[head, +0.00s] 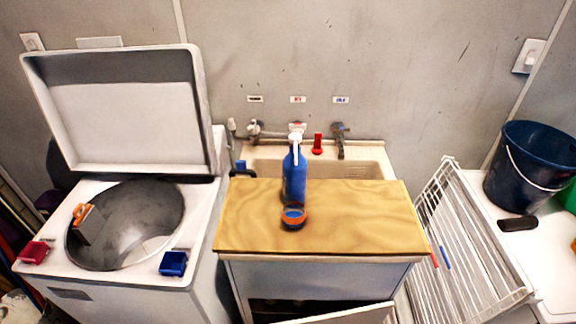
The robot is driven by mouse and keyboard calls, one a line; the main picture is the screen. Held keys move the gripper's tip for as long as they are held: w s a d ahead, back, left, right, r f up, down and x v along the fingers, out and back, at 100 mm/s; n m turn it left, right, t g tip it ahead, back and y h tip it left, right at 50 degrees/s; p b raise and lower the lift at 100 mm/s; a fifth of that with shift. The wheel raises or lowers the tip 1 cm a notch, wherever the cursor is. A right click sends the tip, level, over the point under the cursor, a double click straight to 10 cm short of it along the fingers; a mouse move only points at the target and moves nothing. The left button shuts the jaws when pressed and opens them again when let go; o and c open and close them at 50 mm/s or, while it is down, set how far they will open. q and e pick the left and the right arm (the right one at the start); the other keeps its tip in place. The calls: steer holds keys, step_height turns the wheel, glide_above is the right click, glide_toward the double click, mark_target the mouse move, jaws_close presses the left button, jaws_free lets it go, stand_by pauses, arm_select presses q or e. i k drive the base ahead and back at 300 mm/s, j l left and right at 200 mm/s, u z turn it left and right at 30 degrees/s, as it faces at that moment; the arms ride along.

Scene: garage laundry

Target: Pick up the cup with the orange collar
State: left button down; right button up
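The cup with the orange collar (293,217) stands on the wooden board (365,215), near the board's front middle. Its inside looks blue and its lower part is dark. A blue bottle (295,182) with a white top stands directly behind it. The two overlap in the picture, and I cannot tell whether they touch. Neither of my grippers is in view.
An open top-loading washer (115,282) stands at left, with a red item (33,252) and a blue item (173,264) on its rim. The sink (350,168) is behind the board. A white rack (460,240) and dark bucket (530,165) are at right. The board's sides are clear.

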mark_target(293, 214)
steer(key=u, duration=1.35)
steer(key=z, duration=1.35)
steer(key=k+z, duration=0.25)
steer(key=z, duration=0.25)
steer(key=k+l+z, duration=0.1)
steer(key=k+z, duration=0.15)
steer(key=z, duration=0.25)
